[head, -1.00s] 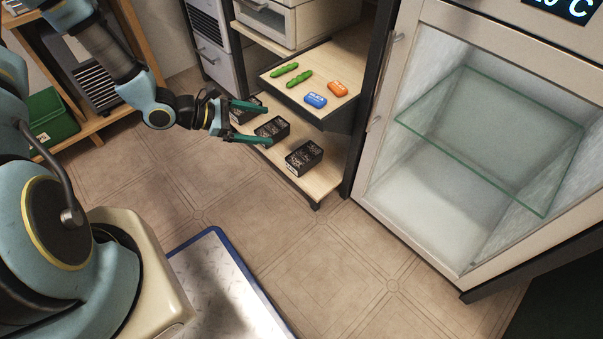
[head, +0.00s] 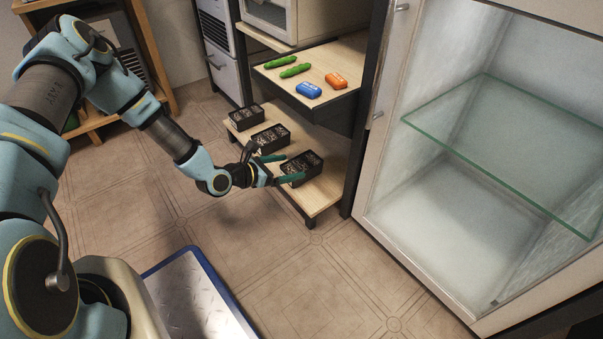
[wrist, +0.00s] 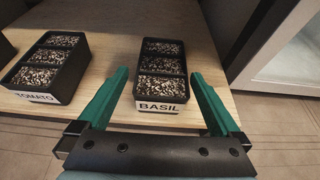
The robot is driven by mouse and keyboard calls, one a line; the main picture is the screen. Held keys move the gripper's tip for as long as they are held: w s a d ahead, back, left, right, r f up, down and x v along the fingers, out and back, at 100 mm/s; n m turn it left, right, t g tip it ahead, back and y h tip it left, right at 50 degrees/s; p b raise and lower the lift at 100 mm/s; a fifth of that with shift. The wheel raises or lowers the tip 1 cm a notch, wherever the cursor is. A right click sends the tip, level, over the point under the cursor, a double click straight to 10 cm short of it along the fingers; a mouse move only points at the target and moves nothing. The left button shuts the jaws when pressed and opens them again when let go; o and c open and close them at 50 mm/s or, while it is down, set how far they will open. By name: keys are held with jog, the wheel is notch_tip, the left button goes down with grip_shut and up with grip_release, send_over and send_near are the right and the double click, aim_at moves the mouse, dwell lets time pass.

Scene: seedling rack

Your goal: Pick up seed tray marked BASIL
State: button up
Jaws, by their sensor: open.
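The seed tray marked BASIL (wrist: 162,88) is a black tray with several cells of speckled soil and a white label facing me in the wrist view. In the head view it is the nearest tray (head: 304,166) on the low wooden shelf. My gripper (wrist: 160,78) is open, with its green fingers on either side of the tray's near part. The jaws are empty, and a gap shows between each finger and the tray. In the head view my gripper (head: 276,169) reaches in from the left at shelf height.
The TOMATO tray (wrist: 48,68) stands to the left. Another black tray (head: 246,116) stands farther back on the lower shelf (head: 318,197). An upper shelf (head: 327,100) overhangs, holding green items, a blue block and an orange block. A glass-shelved cabinet (head: 470,190) is at right.

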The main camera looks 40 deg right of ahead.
aim_at(302, 163)
jog(key=b+x, duration=0.3)
jog(key=x, duration=0.1)
jog(key=shift+s+d, duration=0.2)
jog(key=shift+d, duration=0.55)
jog(key=shift+r, duration=0.1)
jog(key=shift+c, duration=0.4)
jog(key=c, duration=1.2)
jog(key=shift+c, duration=0.2)
